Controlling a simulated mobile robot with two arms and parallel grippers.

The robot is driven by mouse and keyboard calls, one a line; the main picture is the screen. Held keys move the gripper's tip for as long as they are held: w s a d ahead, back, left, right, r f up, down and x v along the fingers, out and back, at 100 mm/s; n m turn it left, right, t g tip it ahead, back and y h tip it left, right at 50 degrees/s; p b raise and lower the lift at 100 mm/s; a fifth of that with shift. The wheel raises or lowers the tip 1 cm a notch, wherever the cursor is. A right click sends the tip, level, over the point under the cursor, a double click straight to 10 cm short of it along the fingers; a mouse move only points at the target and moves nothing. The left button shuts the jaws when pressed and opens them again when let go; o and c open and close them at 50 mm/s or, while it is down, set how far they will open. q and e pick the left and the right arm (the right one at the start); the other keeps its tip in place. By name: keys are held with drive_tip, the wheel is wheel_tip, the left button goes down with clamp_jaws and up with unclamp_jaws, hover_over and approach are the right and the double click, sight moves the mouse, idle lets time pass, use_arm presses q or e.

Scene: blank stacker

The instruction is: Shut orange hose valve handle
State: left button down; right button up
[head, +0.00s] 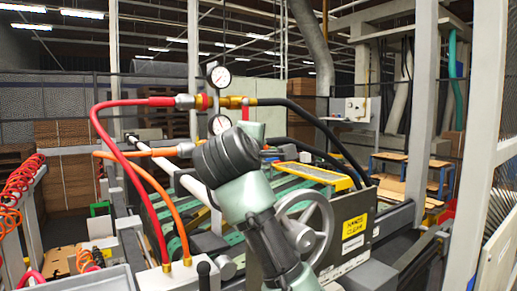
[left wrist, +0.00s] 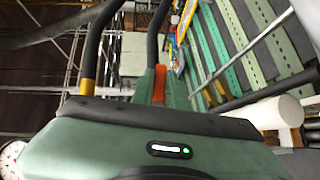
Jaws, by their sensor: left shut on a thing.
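The orange hose (head: 125,154) runs to a metal fitting (head: 186,150) on the left of the machine's hose panel. My left arm rises from the bottom of the head view, and its dark wrist joint covers the area right of that fitting. Part of my left gripper (head: 252,131) shows behind the wrist, below the brass fittings. In the left wrist view an orange handle (left wrist: 160,84) stands between the green fingers, and the gripper is shut on it. The gripper body hides the handle's base and valve. My right gripper is not in view.
Pressure gauges (head: 219,77) and a red hose (head: 107,140) sit close to my left gripper. Black hoses (head: 310,117) curve off to the right. A handwheel (head: 303,222) and a yellow-labelled machine box (head: 350,225) stand right of the arm.

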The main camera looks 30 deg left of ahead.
use_arm(q)
drive_tip(key=shift+s+a+f+m+g+y, duration=0.15)
drive_tip(key=shift+s+f+m+g+y, duration=0.25)
drive_tip(key=shift+m+g, duration=1.3)
drive_tip(key=shift+s+a+f+m+g+y, duration=0.3)
drive_tip(key=shift+f+m+g, duration=0.5)
drive_tip(key=shift+g, duration=1.65)
drive_tip(key=shift+s+a+f+m+g+y, duration=0.1)
drive_tip(key=shift+s+f+m+g, duration=0.3)
drive_tip(key=shift+m+g, duration=1.4)
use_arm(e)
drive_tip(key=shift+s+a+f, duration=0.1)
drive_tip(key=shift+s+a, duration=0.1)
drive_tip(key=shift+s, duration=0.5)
use_arm(q)
drive_tip(key=shift+n+g, duration=0.25)
drive_tip(key=shift+n, duration=0.05)
